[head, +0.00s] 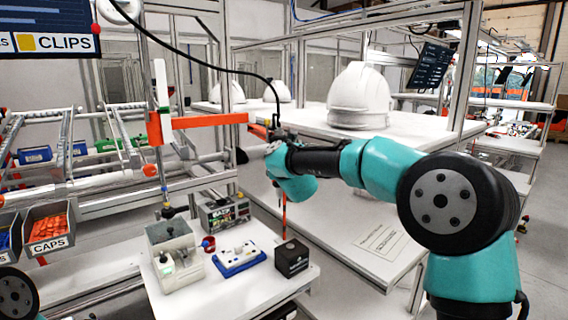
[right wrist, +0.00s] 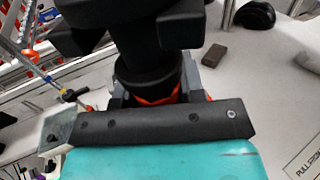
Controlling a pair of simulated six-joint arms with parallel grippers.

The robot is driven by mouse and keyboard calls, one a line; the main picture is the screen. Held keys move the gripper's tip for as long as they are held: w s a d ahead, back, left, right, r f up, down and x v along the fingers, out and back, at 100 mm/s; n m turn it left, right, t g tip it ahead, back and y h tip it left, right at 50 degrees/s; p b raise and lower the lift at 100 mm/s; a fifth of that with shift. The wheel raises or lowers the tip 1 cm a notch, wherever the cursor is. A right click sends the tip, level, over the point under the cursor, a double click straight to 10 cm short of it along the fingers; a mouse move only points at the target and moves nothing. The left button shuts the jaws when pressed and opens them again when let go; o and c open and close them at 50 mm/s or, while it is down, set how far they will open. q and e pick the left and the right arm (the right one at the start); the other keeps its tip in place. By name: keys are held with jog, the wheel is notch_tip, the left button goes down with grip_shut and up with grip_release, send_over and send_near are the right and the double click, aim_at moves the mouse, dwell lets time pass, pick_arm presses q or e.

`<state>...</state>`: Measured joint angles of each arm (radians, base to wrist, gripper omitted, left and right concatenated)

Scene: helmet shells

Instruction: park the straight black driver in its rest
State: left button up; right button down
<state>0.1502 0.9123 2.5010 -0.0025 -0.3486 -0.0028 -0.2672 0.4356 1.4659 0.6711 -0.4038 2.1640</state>
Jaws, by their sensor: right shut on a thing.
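My right gripper (head: 279,148) is shut on the straight black driver (head: 276,122), at the end of the teal arm. In the right wrist view the driver's thick black body (right wrist: 140,65) fills the top middle, between the grey fingers (right wrist: 190,78). A black cable runs from the driver up to the upper left in the head view. The driver's lower part is largely hidden by the gripper. An orange bar (head: 205,121) on the frame lies just left of the driver; I cannot tell whether it carries the rest. My left gripper is out of view.
Below is a small white table with a grey box (head: 172,257), a blue tray (head: 240,258) and a black cube (head: 291,258). A white helmet shell (head: 360,97) stands on the bench behind. A bin of orange caps (head: 48,228) is at the left.

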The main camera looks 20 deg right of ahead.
jog(key=shift+w+d, duration=0.5)
jog(key=shift+w, duration=0.35)
jog(key=shift+w+d, duration=0.5)
jog(key=shift+w, duration=0.35)
jog(key=shift+w+d, duration=0.5)
jog(key=shift+w, duration=0.35)
grip_release()
jog(key=shift+s, duration=0.15)
jog(key=s, duration=1)
jog(key=shift+s, duration=0.4)
jog(key=shift+d, duration=0.1)
